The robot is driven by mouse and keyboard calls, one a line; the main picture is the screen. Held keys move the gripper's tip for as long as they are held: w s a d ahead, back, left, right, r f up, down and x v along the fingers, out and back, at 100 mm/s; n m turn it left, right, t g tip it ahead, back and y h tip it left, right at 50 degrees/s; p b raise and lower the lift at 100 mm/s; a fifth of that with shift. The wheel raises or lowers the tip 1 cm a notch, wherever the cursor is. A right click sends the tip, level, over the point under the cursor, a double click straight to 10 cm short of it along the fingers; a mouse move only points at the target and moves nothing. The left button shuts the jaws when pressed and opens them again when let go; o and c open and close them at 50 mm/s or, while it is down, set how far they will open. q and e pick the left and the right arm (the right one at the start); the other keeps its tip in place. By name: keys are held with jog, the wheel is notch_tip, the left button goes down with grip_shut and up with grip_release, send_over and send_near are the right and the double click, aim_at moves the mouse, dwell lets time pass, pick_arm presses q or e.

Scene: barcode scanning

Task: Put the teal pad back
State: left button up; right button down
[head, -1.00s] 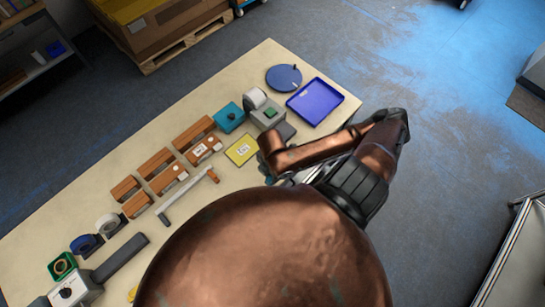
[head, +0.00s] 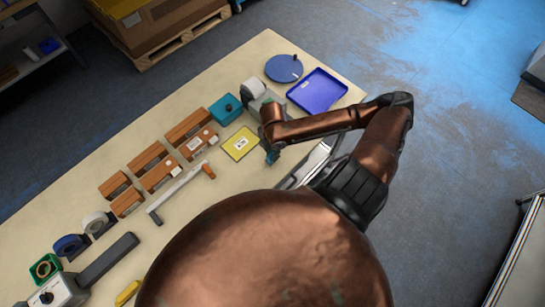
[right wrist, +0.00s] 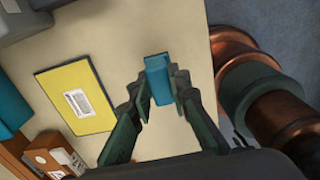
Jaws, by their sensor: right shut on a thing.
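The teal pad (right wrist: 158,78) is a small blue-teal block between the two fingertips of my right gripper (right wrist: 161,88), which is shut on it. In the head view the pad (head: 271,157) shows as a small teal piece below the end of my right arm, just right of the yellow pad. My right gripper (head: 269,148) is partly hidden by the arm there. Cream table surface shows around the pad; I cannot tell whether it touches the table. My left gripper is not in view.
A yellow pad with a white label (head: 240,144) lies left of the gripper. A teal box with a knob (head: 226,109), a grey device with a white roll (head: 254,90) and a blue tray (head: 317,90) stand beyond. Several orange-brown boxes (head: 196,143) lie left.

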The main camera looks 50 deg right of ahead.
jog(key=shift+f, duration=1.5)
jog(key=c, duration=1.8)
grip_release()
jog(key=shift+f, duration=0.1)
notch_tip(320, 180, up, 12)
jog(key=shift+r, duration=0.15)
